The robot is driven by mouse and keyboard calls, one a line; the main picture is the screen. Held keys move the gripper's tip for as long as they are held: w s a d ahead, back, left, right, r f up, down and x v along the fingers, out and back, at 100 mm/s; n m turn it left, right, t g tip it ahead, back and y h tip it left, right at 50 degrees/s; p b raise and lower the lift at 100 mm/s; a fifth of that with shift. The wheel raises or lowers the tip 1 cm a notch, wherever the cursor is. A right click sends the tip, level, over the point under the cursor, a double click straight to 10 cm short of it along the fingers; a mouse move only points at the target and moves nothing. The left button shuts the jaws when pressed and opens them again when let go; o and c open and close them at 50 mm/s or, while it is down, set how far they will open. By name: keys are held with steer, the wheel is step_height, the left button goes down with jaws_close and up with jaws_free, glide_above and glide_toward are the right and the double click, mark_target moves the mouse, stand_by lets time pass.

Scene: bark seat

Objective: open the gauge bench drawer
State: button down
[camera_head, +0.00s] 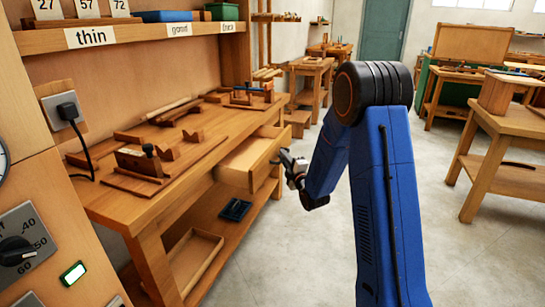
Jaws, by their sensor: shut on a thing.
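The gauge bench (140,208) is a wooden workbench along the left, with a drawer (238,178) under its top. The drawer stands partly out, with its front panel clear of the bench and its inside showing from above. My gripper (284,160) is at the drawer front's right side, shut, at about the height of the front's upper part. It appears to be on the drawer's handle, which is too small and covered to make out. My blue arm comes down to it from the right.
Wooden fixtures (145,162) stand on the benchtop. A lower shelf holds a wooden tray (192,262) and a dark blue tray (235,209). A shelf labelled "thin" (92,37) hangs above. A wooden table (505,120) stands at the right. The floor between is clear.

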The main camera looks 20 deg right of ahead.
steer(key=s+d, duration=0.1)
steer(key=d, duration=0.1)
steer(key=s+d, duration=0.2)
steer(key=shift+s+d, duration=0.2)
steer(key=shift+d, duration=0.15)
steer(key=c, duration=2.1)
jaws_free()
